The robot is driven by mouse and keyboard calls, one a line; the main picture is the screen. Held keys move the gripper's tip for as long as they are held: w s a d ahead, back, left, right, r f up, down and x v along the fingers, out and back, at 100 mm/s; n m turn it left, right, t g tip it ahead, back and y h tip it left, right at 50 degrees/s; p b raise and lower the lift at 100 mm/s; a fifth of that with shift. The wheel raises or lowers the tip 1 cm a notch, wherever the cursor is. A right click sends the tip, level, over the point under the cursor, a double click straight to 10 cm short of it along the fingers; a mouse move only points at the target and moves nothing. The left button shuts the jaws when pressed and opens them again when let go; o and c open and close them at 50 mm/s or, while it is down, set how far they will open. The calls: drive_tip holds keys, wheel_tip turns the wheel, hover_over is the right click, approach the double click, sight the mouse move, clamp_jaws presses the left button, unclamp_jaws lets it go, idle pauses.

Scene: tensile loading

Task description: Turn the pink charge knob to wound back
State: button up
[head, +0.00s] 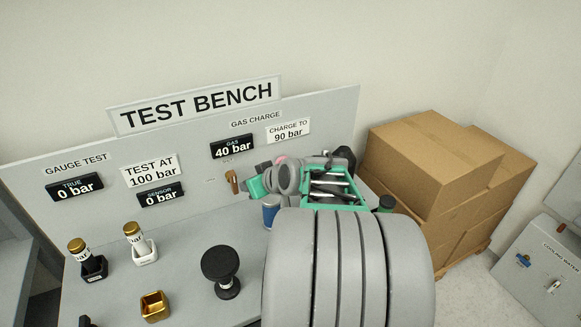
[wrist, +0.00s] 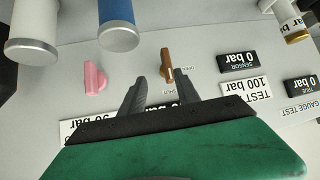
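The pink charge knob (wrist: 95,77) shows whole in the wrist view, on the grey panel to the left of my fingers. In the head view only a bit of pink (head: 281,159) shows past my arm, and I cannot make out the knob's shape there. My gripper (wrist: 153,54) is open and empty, with a clear gap between its two dark fingers. The pink knob is outside that gap, apart from the left finger. A brown lever (wrist: 168,72) lies by the right fingertip; I cannot tell whether they touch.
The brown lever (head: 232,182) also shows in the head view, left of my gripper. A blue cylinder (wrist: 115,22) and a white one (wrist: 32,30) stand near the knob. The GAS display (head: 232,147) reads 40 bar. Cardboard boxes (head: 440,165) stand at right.

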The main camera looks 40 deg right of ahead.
drive_tip(key=s+d+m+t+h, duration=0.2)
drive_tip(key=s+d+t+h, duration=0.1)
drive_tip(key=d, duration=1)
drive_tip(key=p+x, duration=0.1)
drive_tip(key=x, duration=0.6)
drive_tip(key=shift+w+d+f, duration=0.2)
drive_tip(key=shift+f, duration=0.1)
drive_tip(key=shift+c, duration=0.5)
clamp_jaws()
